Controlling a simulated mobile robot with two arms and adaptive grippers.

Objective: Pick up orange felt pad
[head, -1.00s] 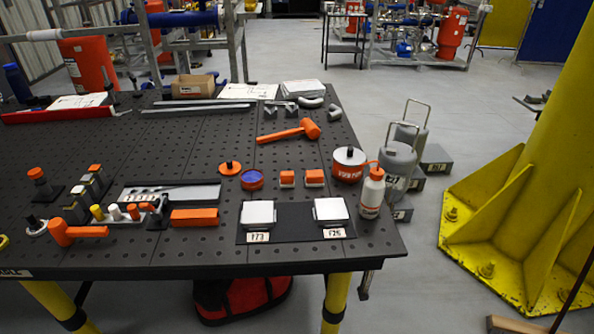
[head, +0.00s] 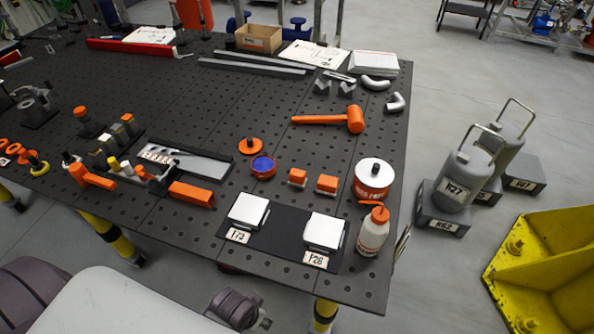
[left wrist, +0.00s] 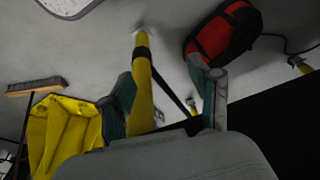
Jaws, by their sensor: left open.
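Several orange things lie on the black perforated table (head: 235,110) in the head view, and I cannot tell for sure which is the felt pad. Two small orange blocks with pale lower parts, a left one (head: 297,177) and a right one (head: 327,184), sit side by side behind the white-topped blocks. An orange disc (head: 249,146) with a dark knob lies to their left. My left gripper (left wrist: 160,85) is open and empty in the left wrist view, low beside the table and away from these things. My right gripper is not in view.
Two white-topped blocks lie on a dark mat (head: 277,239). A yellow table leg (left wrist: 143,85) and red bag (left wrist: 222,42) are below.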

